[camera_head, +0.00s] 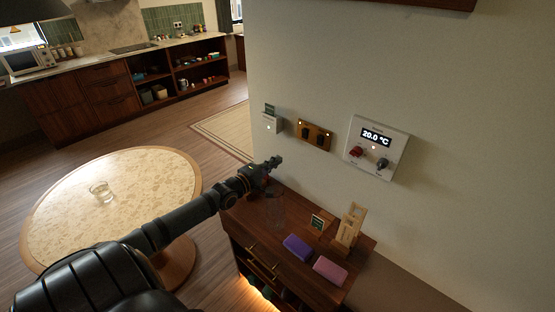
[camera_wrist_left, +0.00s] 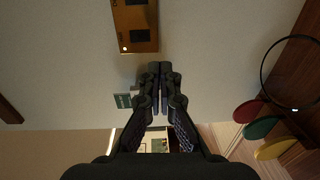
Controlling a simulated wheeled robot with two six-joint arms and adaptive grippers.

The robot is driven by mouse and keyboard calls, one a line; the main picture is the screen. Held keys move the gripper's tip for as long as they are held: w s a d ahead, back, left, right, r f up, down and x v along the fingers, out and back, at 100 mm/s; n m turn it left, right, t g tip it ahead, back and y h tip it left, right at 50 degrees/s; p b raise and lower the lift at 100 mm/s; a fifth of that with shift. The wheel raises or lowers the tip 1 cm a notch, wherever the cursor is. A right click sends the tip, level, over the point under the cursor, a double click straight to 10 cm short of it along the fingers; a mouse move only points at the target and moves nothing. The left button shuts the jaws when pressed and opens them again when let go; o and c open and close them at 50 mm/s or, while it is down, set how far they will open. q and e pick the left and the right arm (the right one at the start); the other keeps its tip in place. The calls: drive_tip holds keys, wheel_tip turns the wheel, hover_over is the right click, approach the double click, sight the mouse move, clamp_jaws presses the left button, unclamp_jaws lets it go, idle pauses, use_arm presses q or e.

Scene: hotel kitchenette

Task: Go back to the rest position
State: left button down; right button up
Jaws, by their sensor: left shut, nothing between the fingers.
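My left arm reaches in from the lower left in the head view. Its gripper (camera_head: 274,162) is in front of the wall, above the far left end of a dark wood cabinet (camera_head: 275,205). The left wrist view shows the same gripper (camera_wrist_left: 158,68) with its fingers together and nothing between them. A brass plate with two dark switches (camera_head: 314,136) is on the wall to the right of the gripper, and it also shows in the left wrist view (camera_wrist_left: 136,28). They look apart. My right gripper is not in view.
A white thermostat panel (camera_head: 377,148) reads 20.0 °C. A purple block (camera_head: 298,247), a pink block (camera_head: 330,271) and a wooden stand (camera_head: 349,228) are on the cabinet. A round table (camera_head: 60,215) with a glass (camera_head: 102,191) stands left. Open floor (camera_head: 150,133) lies beyond.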

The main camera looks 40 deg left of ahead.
use_arm(q)
drive_tip(key=s+d+f+m+g, duration=0.7)
drive_tip(key=s+d+f+m, duration=0.45)
drive_tip(key=d, duration=0.45)
drive_tip(key=s+d+f+m+g+y, duration=0.15)
drive_tip(key=s+m+g, duration=0.55)
drive_tip(key=s, duration=0.9)
drive_tip(key=s+a+f+g+b, duration=0.1)
drive_tip(key=s+f+b, duration=0.1)
drive_tip(key=f, duration=1.4)
drive_tip(key=s+a+f+b, duration=0.2)
drive_tip(key=f, duration=1.3)
drive_tip(key=s+f+n+g+b, duration=0.1)
drive_tip(key=s+f+b, duration=0.2)
drive_tip(key=s+f, duration=1.4)
drive_tip(key=shift+s+a+f+y, duration=0.15)
drive_tip(key=shift+a+f+y, duration=0.25)
drive_tip(key=shift+f+y, duration=0.05)
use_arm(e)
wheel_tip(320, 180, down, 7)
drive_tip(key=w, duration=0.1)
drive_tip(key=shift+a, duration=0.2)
